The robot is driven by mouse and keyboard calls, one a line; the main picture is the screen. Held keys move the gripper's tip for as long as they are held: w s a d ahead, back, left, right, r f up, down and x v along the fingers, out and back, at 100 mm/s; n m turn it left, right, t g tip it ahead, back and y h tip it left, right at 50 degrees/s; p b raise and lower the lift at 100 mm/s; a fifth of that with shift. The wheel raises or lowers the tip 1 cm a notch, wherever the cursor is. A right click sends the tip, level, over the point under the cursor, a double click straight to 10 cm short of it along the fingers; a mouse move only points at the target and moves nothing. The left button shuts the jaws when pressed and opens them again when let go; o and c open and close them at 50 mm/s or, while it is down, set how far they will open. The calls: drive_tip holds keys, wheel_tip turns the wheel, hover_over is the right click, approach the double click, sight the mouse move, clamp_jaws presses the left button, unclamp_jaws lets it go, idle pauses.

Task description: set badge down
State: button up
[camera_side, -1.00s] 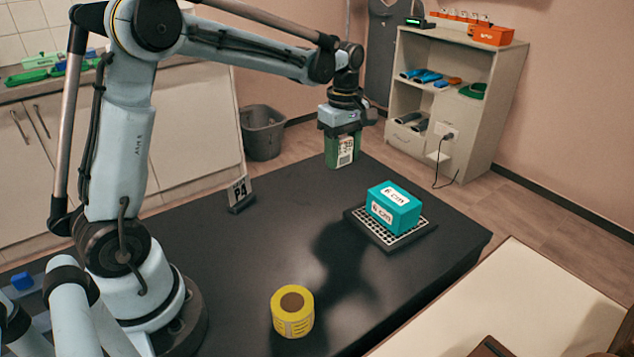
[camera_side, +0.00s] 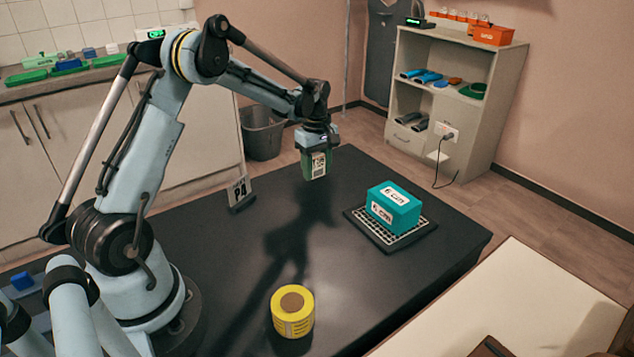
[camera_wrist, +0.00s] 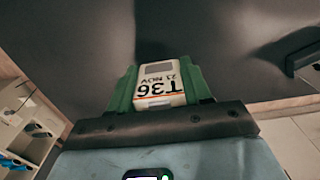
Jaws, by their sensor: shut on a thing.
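The badge seems to hang above the tabletop, with a shadow on the table below; the exact gap is hard to tell.
A teal box (camera_side: 394,205) rests on a gridded dark tray (camera_side: 425,229) to the right. A yellow roll (camera_side: 292,316) stands at the front. A small sign (camera_side: 239,192) stands to the left. The table between them is clear. A shelf (camera_side: 468,130) stands beyond.

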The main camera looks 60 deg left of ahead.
drive_tip(key=shift+f, duration=0.4)
drive_tip(key=shift+f, duration=0.1)
drive_tip(key=o, duration=1)
drive_tip(key=shift+o, duration=0.2)
